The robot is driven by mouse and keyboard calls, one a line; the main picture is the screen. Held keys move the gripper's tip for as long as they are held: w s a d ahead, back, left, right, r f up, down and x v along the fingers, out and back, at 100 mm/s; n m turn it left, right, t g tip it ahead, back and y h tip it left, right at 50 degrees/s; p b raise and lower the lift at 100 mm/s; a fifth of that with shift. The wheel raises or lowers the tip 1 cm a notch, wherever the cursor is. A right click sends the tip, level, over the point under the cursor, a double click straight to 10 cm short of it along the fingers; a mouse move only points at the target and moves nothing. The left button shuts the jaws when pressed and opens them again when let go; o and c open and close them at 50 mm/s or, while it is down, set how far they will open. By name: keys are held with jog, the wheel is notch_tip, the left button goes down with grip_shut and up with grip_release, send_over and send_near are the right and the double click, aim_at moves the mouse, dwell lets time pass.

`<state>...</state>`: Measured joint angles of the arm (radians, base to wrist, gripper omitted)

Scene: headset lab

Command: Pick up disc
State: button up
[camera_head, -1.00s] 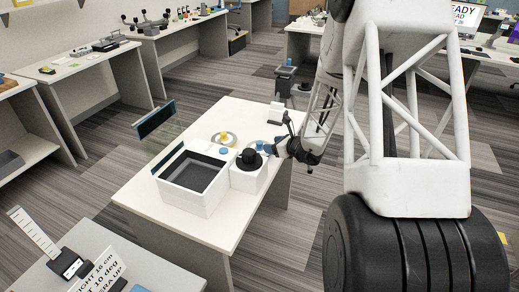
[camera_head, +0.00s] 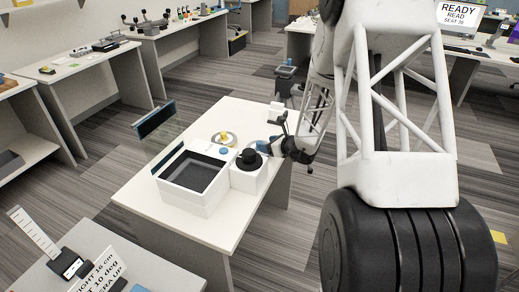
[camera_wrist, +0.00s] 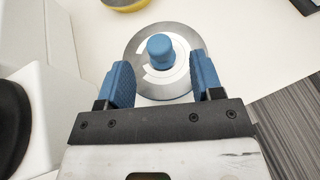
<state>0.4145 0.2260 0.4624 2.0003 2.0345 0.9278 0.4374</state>
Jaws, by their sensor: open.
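A round silver disc (camera_wrist: 142,42) with an upright blue knob (camera_wrist: 160,52) lies on the white table in the wrist view. My gripper (camera_wrist: 162,75) is open, with one blue finger on each side of the knob and a gap to both. The fingers overlap the near part of the disc in the picture; whether they touch it I cannot tell. In the head view my gripper (camera_head: 268,145) is behind the white box with the black round top, and this disc is mostly hidden there. A second disc with a yellow knob (camera_head: 224,136) lies farther left.
A white open-topped bin (camera_head: 188,200) with a dark inside stands on the white table (camera_head: 235,115). The white box (camera_head: 246,180) with its black round top (camera_head: 249,158) stands close beside my gripper.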

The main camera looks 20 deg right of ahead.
jog(key=shift+x, duration=2.6)
jog(key=shift+a+r, duration=0.1)
jog(key=shift+c, duration=0.2)
jog(key=c, duration=1)
